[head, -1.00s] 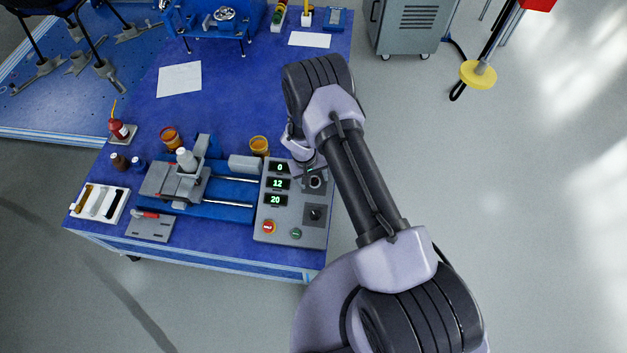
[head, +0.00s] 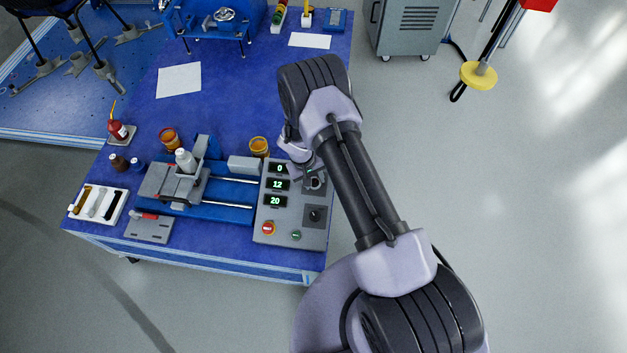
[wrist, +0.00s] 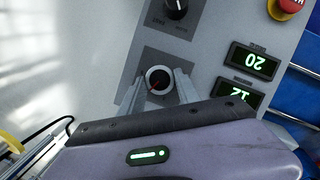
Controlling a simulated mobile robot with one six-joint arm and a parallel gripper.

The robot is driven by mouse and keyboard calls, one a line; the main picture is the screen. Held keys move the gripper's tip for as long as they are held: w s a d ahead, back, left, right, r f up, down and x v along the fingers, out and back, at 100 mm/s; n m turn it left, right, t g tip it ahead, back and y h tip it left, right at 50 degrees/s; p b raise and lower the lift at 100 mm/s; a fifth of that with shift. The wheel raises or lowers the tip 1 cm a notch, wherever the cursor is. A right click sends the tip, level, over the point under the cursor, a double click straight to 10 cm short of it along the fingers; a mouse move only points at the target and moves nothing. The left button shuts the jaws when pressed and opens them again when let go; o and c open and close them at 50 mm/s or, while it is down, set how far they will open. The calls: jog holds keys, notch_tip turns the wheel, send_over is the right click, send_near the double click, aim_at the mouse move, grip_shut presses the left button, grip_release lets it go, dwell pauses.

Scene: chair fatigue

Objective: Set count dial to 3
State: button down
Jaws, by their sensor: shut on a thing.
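A grey control panel (head: 264,222) sits at the right end of the test rig. Its three green displays read 0, 12 (head: 277,184) and 20 (head: 275,201). The wording by the held dial is not readable. In the head view my wrist partly covers the held dial.
A red stop button (head: 268,228) and a green button (head: 296,235) lie low on the panel. An orange-brown jar (head: 259,146) stands just behind the panel. The clamp rig (head: 172,183) is to the left. Open floor lies to the right.

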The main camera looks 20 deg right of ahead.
jog(key=n+b, duration=0.1)
jog(key=n, duration=0.1)
jog(key=n+h+b, duration=0.1)
jog(key=n+b, duration=0.1)
jog(key=n+h+b, duration=0.1)
jog(key=shift+s+a+f+n+t+b, duration=0.1)
jog(key=shift+a+f+n+t+b, duration=0.1)
jog(key=shift+f+n+t+b, duration=0.15)
jog(key=shift+s+r+n+t+h+b, duration=0.15)
jog(key=shift+n+t+h+b, duration=0.25)
jog(key=shift+n, duration=0.7)
jog(key=shift+w+r+n+t+h+b, duration=0.1)
jog(key=shift+n+t+b, duration=0.15)
jog(key=shift+n+b, duration=0.55)
jog(key=shift+n, duration=0.45)
jog(key=c, duration=0.9)
grip_release()
jog(key=shift+o, duration=0.2)
jog(key=p+v, duration=0.7)
jog(key=v, duration=1)
jog(key=shift+s+a+p, duration=0.15)
jog(key=shift+a+p, duration=0.05)
jog(key=shift+p, duration=0.15)
jog(key=shift+r, duration=0.15)
